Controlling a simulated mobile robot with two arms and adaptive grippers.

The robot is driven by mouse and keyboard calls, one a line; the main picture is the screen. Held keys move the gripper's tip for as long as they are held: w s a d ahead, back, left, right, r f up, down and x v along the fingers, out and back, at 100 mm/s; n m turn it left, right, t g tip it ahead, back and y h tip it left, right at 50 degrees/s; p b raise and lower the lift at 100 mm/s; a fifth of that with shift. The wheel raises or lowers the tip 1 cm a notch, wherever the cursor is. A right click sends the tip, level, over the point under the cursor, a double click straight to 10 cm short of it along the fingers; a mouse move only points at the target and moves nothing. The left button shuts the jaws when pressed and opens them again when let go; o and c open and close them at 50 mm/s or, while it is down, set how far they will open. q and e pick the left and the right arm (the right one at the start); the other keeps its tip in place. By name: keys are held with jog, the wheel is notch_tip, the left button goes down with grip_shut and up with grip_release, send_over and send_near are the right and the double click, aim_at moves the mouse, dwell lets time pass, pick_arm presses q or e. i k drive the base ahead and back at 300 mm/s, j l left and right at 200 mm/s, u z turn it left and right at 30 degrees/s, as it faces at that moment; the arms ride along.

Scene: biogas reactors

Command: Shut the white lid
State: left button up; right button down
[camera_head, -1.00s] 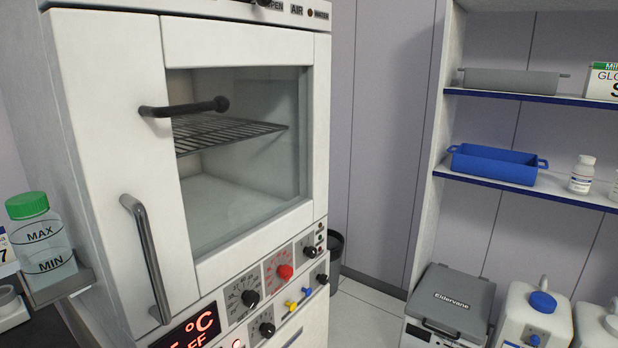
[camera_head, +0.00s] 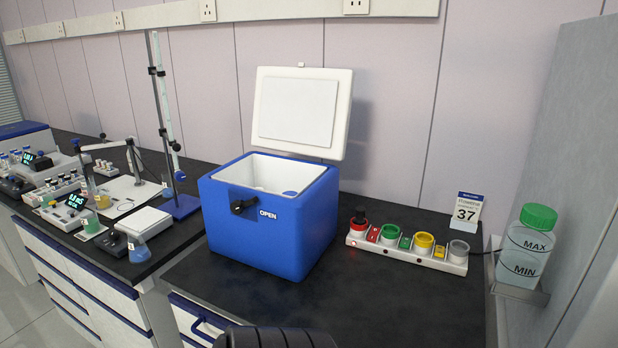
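The white lid (camera_head: 301,110) stands open and upright at the back of a blue cooler box (camera_head: 262,228). The box sits on the black bench top. Its white inside shows from above, with a small blue thing partly visible in it. A black latch (camera_head: 243,205) and the word OPEN are on the front of the box. A dark ribbed part at the bottom edge may be mine; I cannot tell. Neither gripper can be made out.
A white strip with coloured round holders (camera_head: 407,245) lies to the right of the box. A green-capped bottle (camera_head: 526,246) sits on a small bracket at the right. A blue-based stand (camera_head: 179,206) and a scale (camera_head: 145,222) are at left. Bench in front of the strip is clear.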

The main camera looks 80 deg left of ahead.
aim_at(301, 110)
jog(key=u, duration=2.65)
